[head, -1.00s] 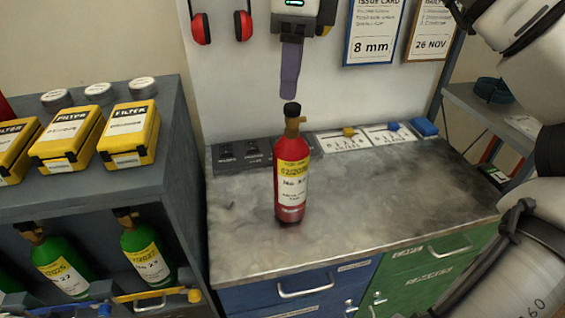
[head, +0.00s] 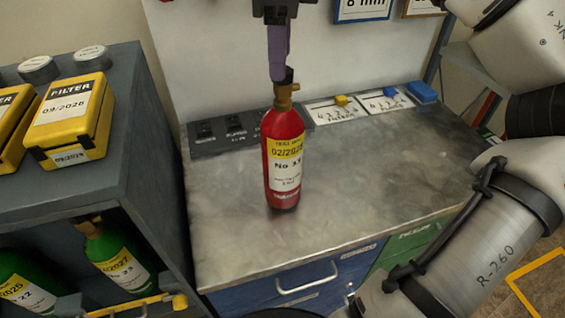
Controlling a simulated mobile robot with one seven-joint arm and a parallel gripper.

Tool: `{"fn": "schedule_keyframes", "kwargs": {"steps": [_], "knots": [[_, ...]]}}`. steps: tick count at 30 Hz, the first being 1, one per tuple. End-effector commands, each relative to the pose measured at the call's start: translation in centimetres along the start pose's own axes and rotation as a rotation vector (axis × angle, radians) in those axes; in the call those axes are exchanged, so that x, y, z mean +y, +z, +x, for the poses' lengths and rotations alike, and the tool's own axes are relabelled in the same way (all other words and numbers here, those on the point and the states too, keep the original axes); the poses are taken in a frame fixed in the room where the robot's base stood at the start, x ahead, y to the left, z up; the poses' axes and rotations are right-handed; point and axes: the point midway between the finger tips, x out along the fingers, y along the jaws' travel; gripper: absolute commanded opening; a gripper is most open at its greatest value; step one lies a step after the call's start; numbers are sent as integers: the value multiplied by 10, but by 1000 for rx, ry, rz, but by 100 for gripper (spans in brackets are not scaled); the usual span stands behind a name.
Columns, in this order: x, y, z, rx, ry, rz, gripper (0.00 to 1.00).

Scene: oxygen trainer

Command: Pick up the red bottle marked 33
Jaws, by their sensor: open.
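The red bottle (head: 284,160) stands upright on the grey worktop (head: 225,235). Its yellow and white label reads 02/2026 and what looks like No 33. It has a brass valve and a black top. My gripper (head: 278,76) comes down from the top edge with purple fingers pointing down. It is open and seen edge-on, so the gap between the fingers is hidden. The fingertips overlap the bottle's black top in the picture. I cannot tell whether they touch it.
A dark shelf unit at left holds yellow filter boxes (head: 72,118) on top and green bottles (head: 118,258) below. Behind the red bottle are a dark switch strip (head: 222,134), white cards and a blue block (head: 421,92). The worktop right of the bottle is clear.

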Motion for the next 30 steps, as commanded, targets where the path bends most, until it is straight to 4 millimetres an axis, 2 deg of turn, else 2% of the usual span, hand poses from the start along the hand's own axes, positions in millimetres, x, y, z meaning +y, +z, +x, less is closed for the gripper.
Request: {"fn": "schedule_keyframes", "kwargs": {"steps": [8, 16, 25, 30], "knots": [[0, -1, 18, 0, 0, 0, 52], [-2, -4, 55, 0, 0, -1, 52], [-2, -3, 61, -1, -2, -1, 52], [-2, -3, 61, -1, -2, 0, 30]]}}
